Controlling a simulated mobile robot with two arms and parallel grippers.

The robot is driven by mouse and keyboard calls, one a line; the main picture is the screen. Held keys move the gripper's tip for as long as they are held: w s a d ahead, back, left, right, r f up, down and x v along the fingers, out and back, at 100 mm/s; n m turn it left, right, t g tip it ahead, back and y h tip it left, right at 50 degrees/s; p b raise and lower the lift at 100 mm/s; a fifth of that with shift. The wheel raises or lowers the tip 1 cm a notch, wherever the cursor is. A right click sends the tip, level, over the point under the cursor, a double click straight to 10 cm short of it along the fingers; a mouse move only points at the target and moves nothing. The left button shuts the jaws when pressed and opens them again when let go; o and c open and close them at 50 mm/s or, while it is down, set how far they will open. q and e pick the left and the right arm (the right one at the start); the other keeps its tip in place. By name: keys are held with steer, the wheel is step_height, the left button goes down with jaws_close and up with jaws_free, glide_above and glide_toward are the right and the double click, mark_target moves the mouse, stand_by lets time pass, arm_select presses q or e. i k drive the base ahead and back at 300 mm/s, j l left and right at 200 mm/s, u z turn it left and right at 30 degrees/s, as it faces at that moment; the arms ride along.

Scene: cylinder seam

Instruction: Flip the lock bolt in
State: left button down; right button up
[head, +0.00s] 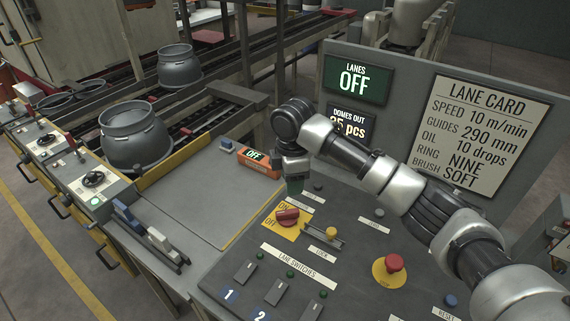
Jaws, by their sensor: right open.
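The lock bolt (332,232) has a yellow knob on a small metal slide, beside the LOCK label on the sloping grey control panel (355,262). A red rotary switch (288,217) on a yellow ON/OFF plate is just left of the bolt. My right arm comes in from the right, and my right gripper (294,186) points down over the panel's far edge, beyond the red switch. It is open and apart from the bolt. Its fingers are small and dark, and what lies behind them is hidden. My left gripper is out of view.
A red stop button (393,263) stands on the panel to the right. Lane switches (277,292) line the near side. An orange box marked OFF (259,162) sits beyond the panel. An upright board with a lane card (482,135) rises behind my arm.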

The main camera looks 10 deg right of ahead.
mark_target(331, 233)
steer(key=k+j, duration=0.15)
steer(key=k, duration=0.35)
steer(key=k+j, duration=0.15)
steer(key=k, duration=0.35)
steer(key=k+j, duration=0.2)
steer(key=k, duration=0.25)
